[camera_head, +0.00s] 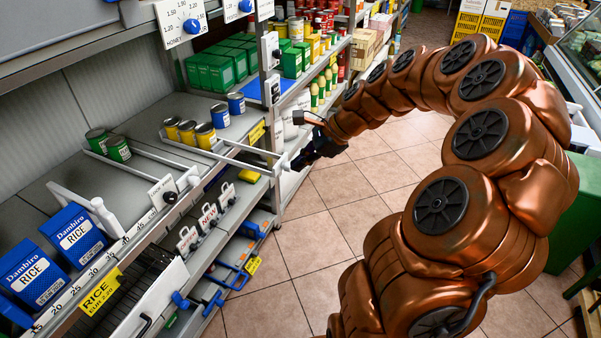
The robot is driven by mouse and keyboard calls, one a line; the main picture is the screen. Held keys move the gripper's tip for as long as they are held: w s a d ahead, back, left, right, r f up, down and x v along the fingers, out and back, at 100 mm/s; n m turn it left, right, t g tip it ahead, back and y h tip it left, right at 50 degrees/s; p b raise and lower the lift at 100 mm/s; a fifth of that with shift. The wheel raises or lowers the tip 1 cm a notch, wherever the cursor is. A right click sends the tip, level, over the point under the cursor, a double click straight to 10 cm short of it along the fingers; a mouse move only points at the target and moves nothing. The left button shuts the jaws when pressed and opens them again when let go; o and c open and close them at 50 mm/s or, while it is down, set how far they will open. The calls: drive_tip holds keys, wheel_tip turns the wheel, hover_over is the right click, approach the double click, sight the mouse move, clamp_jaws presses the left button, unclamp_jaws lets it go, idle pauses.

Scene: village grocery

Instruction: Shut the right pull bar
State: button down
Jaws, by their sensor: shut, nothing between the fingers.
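The right pull bar (249,149) is a thin white frame on the mid-height shelf. Its right end stands out past the shelf's front edge over the aisle. Yellow and blue cans (205,136) stand behind it on the shelf. My gripper (300,161) is dark and small in view, at the outer end of the bar, with its fingers shut and empty. It is at or very close to the bar's end; I cannot tell whether they touch. My copper arm reaches in from the right.
Another white bar (72,198) with a thick handle lies on the shelf at left, near blue rice boxes (74,236). Blue-handled hooks (230,277) jut out below. The tiled aisle floor (345,195) is clear.

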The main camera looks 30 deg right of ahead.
drive_tip(key=d+f+m+t+h+b, duration=0.1)
drive_tip(key=d+f+m, duration=0.1)
drive_tip(key=d+m, duration=0.3)
drive_tip(key=d+f+m+t, duration=0.1)
drive_tip(key=d+f+m, duration=0.15)
drive_tip(key=d, duration=0.45)
drive_tip(key=w+a+f+p, duration=0.1)
drive_tip(key=w+a+f, duration=0.4)
drive_tip(key=w, duration=0.5)
drive_tip(key=shift+a+f, duration=0.2)
drive_tip(key=shift+f, duration=0.75)
drive_tip(key=shift+n, duration=0.25)
